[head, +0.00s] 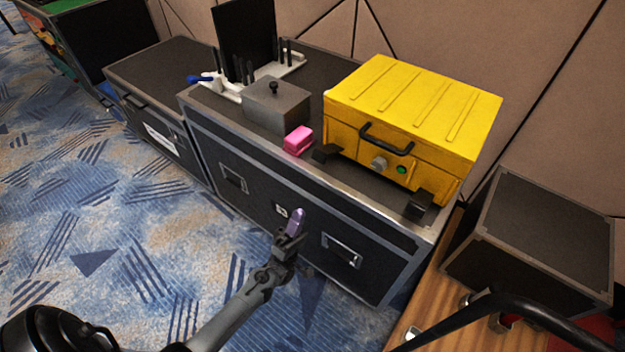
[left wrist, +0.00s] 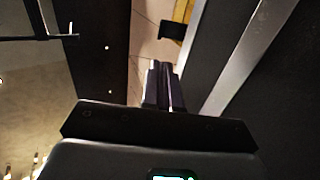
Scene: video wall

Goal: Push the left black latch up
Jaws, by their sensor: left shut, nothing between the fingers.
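A yellow case (head: 410,105) sits on a black flight case, with a black handle and a green button on its front. The left black latch (head: 326,152) sticks out low at the left of its front. The right black latch (head: 419,204) sticks out at the right. My left gripper (head: 296,220) is shut and empty, in front of the flight case and below the left latch, apart from it. In the left wrist view its fingers (left wrist: 164,86) are together, pointing toward a black latch (left wrist: 172,32) beside a bit of yellow; which latch, I cannot tell. My right gripper is out of view.
A pink block (head: 298,140) and a grey box with a black knob (head: 275,104) stand left of the yellow case. The flight case's front edge (head: 330,198) lies between my gripper and the latches. A dark box (head: 545,235) stands at right.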

